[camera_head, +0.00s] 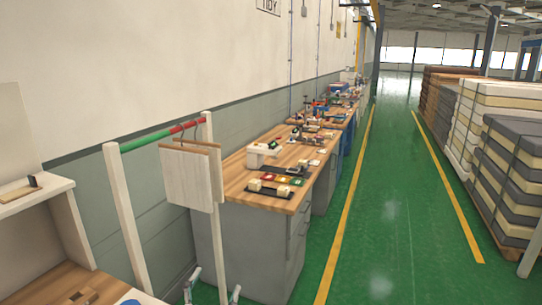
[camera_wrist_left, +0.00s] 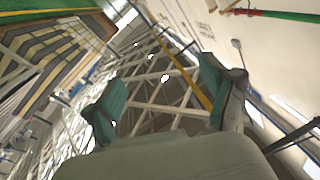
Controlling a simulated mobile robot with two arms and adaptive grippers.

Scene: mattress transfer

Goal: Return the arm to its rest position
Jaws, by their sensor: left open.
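My left gripper (camera_head: 212,290) shows only by its fingertips at the bottom edge of the head view, in front of the workbench cabinet. In the left wrist view the left gripper (camera_wrist_left: 163,97) has its two teal finger pads wide apart with nothing between them. Past the pads that view shows the roof trusses and a wall, tilted. The rest of my left arm is out of the head view. My right gripper is in neither view.
A wooden workbench (camera_head: 233,185) with tools and small parts stands along the wall. A white stand (camera_head: 123,215) with a green and red rail carries hanging panels (camera_head: 187,175). Stacked mattresses (camera_head: 508,170) line the right. The green aisle (camera_head: 395,215) between is clear.

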